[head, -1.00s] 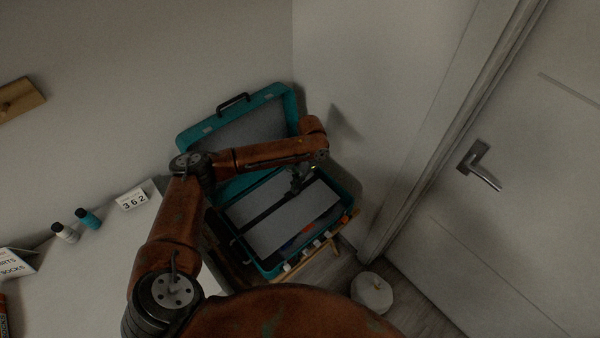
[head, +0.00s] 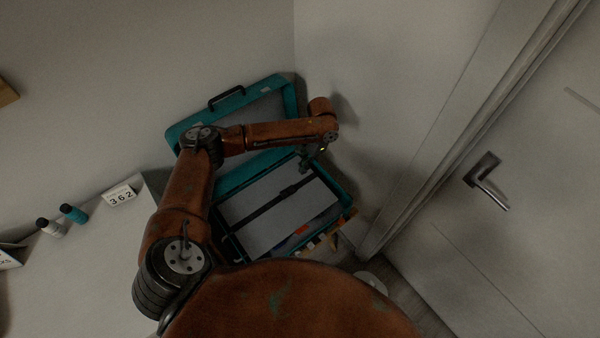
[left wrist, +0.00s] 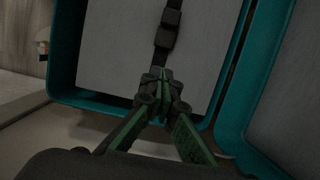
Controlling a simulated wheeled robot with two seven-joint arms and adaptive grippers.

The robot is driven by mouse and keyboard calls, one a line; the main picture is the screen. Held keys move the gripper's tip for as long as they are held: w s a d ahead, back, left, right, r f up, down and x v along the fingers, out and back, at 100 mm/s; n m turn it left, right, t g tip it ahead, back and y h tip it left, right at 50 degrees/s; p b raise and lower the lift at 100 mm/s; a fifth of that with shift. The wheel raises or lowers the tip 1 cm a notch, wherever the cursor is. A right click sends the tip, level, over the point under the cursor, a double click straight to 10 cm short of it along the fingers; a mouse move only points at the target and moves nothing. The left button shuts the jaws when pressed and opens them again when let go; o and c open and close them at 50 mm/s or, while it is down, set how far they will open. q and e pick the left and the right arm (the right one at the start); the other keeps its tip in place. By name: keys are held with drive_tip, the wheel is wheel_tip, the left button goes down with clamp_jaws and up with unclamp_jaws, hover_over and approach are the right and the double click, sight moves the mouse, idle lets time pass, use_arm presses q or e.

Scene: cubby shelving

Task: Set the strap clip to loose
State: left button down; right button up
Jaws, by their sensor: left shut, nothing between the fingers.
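The teal suitcase (head: 238,183) lies open, with a black strap (head: 258,211) across the light grey panel in its lower half. The strap clip (head: 288,190) is a dark block on the strap; in the left wrist view the clip (left wrist: 168,28) shows as two black pieces close together. I cannot tell its setting. My left gripper (head: 304,165) is shut and empty near the suitcase's upper right side. In the left wrist view its fingertips (left wrist: 158,76) meet over the strap's near end, apart from the clip in the picture. My right gripper is not in view.
A white table (head: 90,265) at left holds two small bottles (head: 73,213) and a "362" number card (head: 119,196). Walls stand close behind and right of the suitcase. A door with a metal handle (head: 487,182) is at right. Coloured items lie at the suitcase's front edge.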

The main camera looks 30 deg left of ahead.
sight(298, 186)
use_arm(q)
drive_tip(key=b+x, duration=0.2)
drive_tip(key=x, duration=0.7)
drive_tip(key=shift+s+a+r, duration=0.15)
drive_tip(key=shift+s+a, duration=0.1)
drive_tip(key=shift+s, duration=0.3)
drive_tip(key=shift+s+a+r, duration=0.1)
drive_tip(key=shift+s+a, duration=0.15)
drive_tip(key=shift+s, duration=0.35)
drive_tip(key=shift+s+a, duration=0.2)
drive_tip(key=shift+s, duration=0.45)
